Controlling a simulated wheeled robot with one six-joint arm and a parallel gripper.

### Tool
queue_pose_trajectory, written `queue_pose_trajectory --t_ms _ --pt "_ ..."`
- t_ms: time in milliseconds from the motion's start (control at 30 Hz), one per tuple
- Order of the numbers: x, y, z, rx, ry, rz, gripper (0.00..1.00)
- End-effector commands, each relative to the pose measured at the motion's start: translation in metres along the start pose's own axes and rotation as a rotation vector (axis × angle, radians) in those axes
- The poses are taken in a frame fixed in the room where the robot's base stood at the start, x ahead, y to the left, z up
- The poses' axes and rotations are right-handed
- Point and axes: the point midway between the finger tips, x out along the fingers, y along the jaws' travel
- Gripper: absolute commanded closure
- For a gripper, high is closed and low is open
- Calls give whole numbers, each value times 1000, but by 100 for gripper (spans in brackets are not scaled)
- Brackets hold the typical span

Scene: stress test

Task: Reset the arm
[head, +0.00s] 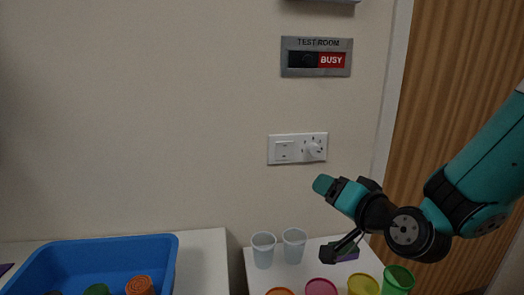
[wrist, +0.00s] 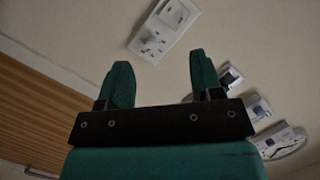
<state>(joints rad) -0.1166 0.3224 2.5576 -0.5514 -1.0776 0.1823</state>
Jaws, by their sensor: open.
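My teal and black arm reaches in from the right in the head view, bent in front of the wall. My gripper (head: 323,184) is raised above the white table, below the wall socket plate, and points up and to the left. In the wrist view my gripper (wrist: 160,76) shows two teal fingers standing well apart, with nothing between them. It is open and empty. In the head view the finger gap is too small to tell.
A socket plate (head: 298,148) and a "TEST ROOM BUSY" sign (head: 316,57) are on the wall. Below stand two clear cups (head: 263,250) and several coloured cups (head: 398,279). A blue bin (head: 110,250) is at left, a wooden door (head: 450,90) at right.

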Motion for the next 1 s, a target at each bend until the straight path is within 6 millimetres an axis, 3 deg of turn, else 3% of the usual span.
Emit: queue_pose_trajectory --t_ms 167,300,600,700,800,1000 --pt "-29 -37 36 -132 -350 -20 40" --pt "-70 -54 62 -258 -630 -24 40" --pt "-181 -60 87 -516 -1144 4 40" --pt "-205 -58 87 -564 -1241 16 40" --pt "-218 -58 87 -589 -1294 24 40" --pt "-222 -57 88 -595 -1314 27 40"
